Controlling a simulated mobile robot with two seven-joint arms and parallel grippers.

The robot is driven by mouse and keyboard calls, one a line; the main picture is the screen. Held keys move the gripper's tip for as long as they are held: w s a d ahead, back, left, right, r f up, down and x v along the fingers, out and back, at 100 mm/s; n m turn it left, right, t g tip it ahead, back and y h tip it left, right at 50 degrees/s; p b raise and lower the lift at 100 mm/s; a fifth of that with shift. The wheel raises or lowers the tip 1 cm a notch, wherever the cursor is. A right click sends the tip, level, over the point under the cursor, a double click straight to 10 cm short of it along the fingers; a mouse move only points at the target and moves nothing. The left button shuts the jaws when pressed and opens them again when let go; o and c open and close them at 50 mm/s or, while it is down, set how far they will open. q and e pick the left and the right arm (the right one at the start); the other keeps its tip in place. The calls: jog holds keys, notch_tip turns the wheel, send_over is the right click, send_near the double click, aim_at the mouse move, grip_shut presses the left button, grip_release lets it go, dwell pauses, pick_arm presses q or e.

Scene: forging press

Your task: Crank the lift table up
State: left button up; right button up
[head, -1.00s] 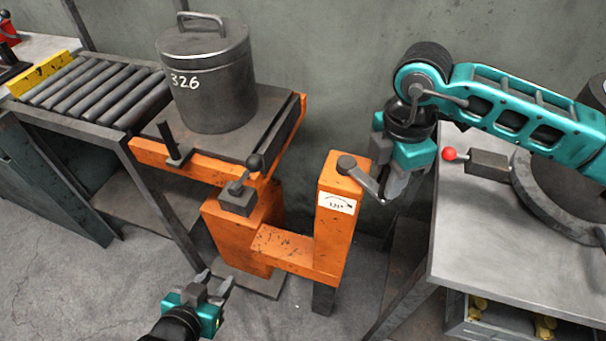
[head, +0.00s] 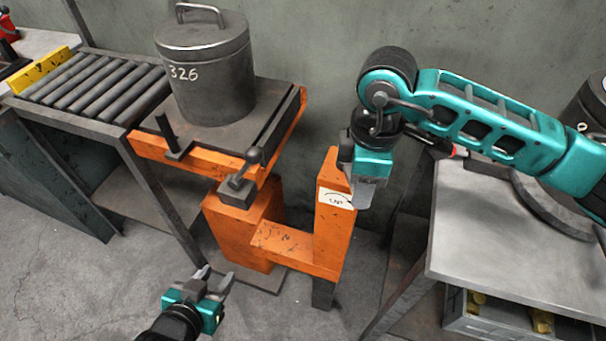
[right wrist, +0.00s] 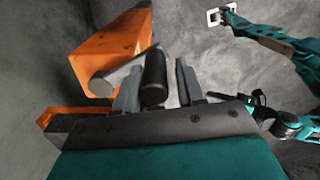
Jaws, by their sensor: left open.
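The orange lift table (head: 290,125) has a dark top bearing a grey lidded drum (head: 212,85) marked 326. My right gripper (head: 350,165) is at the top of that post and hides the crank in the head view. In the right wrist view, the crank arm (right wrist: 122,74) runs to a black crank handle (right wrist: 154,78), which sits between the right gripper's fingers (right wrist: 157,82). A narrow gap shows at one side. My left gripper (head: 214,282) is open and empty, low in front of the lift table.
A roller conveyor (head: 95,88) adjoins the lift table on the left. A black-knobbed lever (head: 245,170) stands on the lift's front. A grey metal table (head: 500,230) is close on the right. The floor around my left gripper is clear.

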jog(key=shift+o, duration=0.9)
jog(key=shift+w, duration=0.1)
jog(key=shift+d+r, duration=0.1)
jog(key=shift+r, duration=3.95)
